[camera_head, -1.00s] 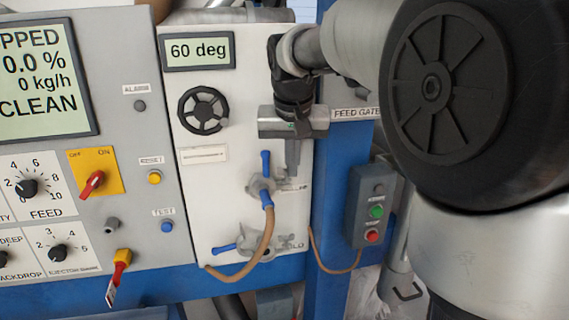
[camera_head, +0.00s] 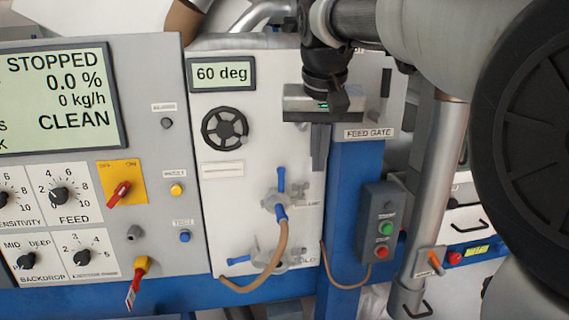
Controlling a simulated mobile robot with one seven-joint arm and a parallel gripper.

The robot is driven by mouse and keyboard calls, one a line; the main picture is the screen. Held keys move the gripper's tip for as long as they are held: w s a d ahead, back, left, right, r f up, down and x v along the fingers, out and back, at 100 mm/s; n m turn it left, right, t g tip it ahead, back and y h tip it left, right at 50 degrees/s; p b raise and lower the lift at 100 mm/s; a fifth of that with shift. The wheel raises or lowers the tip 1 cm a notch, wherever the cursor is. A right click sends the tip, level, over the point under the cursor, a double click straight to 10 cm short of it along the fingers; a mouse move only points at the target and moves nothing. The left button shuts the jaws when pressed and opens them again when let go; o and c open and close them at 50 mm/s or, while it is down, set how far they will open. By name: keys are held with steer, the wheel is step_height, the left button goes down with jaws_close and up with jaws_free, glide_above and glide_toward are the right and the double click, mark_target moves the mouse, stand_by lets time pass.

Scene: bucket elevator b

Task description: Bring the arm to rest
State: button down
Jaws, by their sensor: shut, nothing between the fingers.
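My gripper (camera_head: 318,160) hangs from my arm at the upper middle of the head view, fingers pointing down. The fingers are together with nothing between them. It is in front of the right edge of the white panel (camera_head: 225,190), by the "FEED GATE" label (camera_head: 369,133). I cannot tell how far it stands off the panel. My arm fills the upper right of the view.
A handwheel (camera_head: 225,129), a blue-handled valve (camera_head: 281,200) with a brown hose (camera_head: 280,250) and a green-and-red button box (camera_head: 381,222) are near my gripper. The grey control panel (camera_head: 150,220) reads "STOPPED". A metal pipe (camera_head: 440,170) stands at right.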

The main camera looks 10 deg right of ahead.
steer(key=s+d+f+n+p, duration=0.1)
steer(key=s+f+p, duration=0.1)
steer(key=s, duration=1.1)
steer(key=shift+s+d+f+t+y, duration=0.3)
steer(key=shift+s+f+t, duration=0.05)
steer(key=shift+f+t, duration=0.1)
steer(key=c, duration=2.3)
jaws_free()
steer(key=s+f+p, duration=0.1)
steer(key=s+f, duration=0.6)
steer(key=s, duration=0.1)
steer(key=shift+d+n, duration=0.2)
steer(key=shift+n, duration=0.1)
steer(key=o, duration=0.5)
steer(key=w+d+t+b, duration=0.1)
steer(key=w, duration=0.1)
steer(key=w+d+f+t+b, duration=0.1)
steer(key=w, duration=0.1)
steer(key=w+d+t+h+b, duration=0.1)
steer(key=w+d, duration=0.1)
steer(key=shift+w+d+f+m+t+b, duration=0.1)
steer(key=shift+f+m+t+b, duration=0.2)
steer(key=shift+m+t+b, duration=0.1)
steer(key=shift+o, duration=0.2)
steer(key=n+t+y+b, duration=0.5)
steer(key=t+y+b, duration=0.2)
steer(key=t+b, duration=0.1)
glide_toward(283, 172)
steer(key=p+x, duration=0.1)
steer(key=x, duration=1)
